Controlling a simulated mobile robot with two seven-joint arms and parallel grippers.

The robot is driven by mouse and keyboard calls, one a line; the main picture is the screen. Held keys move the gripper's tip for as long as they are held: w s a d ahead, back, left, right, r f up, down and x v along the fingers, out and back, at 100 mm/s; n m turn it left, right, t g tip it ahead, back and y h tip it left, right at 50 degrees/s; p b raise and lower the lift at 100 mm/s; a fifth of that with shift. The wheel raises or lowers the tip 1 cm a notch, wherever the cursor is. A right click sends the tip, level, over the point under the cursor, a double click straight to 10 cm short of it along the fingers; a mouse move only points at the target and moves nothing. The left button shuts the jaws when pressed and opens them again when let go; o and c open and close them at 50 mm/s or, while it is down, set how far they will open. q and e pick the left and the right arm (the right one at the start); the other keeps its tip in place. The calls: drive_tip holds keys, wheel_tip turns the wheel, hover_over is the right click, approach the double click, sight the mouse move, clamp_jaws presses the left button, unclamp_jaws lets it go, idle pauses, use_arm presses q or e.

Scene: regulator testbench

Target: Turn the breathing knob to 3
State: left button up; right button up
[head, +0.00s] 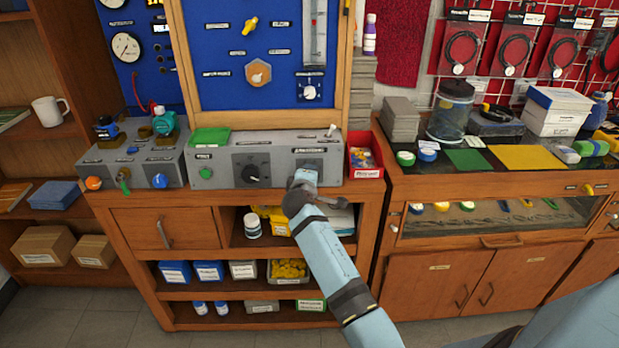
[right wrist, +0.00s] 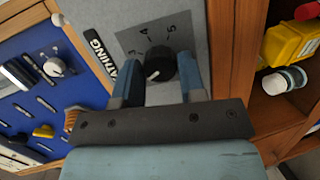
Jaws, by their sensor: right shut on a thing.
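The breathing knob (right wrist: 160,66) is a black dial on a grey plate in the right wrist view. It has a white mark on its lower left side in the picture. The figures 3, 4 and 5 show around its upper side; the lower part of its scale is hidden by my gripper. My right gripper (right wrist: 158,82) is shut on the knob, with a blue finger on either side. In the head view my right gripper (head: 304,178) is at the right end of the grey console (head: 222,168) and hides the knob. My left gripper is not in view.
A second black knob (head: 251,173) and a green button (head: 205,173) are on the same console. A green pad (head: 209,137) lies on top. A red box (head: 364,160) stands close to its right end. A blue gauge board (head: 225,60) rises behind.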

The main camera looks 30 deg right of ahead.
drive_tip(key=m+y+p, duration=0.1)
drive_tip(key=m, duration=0.3)
drive_tip(key=m+y, duration=0.1)
drive_tip(key=m, duration=0.4)
drive_tip(key=shift+p, duration=0.35)
drive_tip(key=shift+m, duration=0.3)
drive_tip(key=o, duration=0.9)
drive_tip(key=shift+r, duration=0.1)
drive_tip(key=shift+s, duration=0.1)
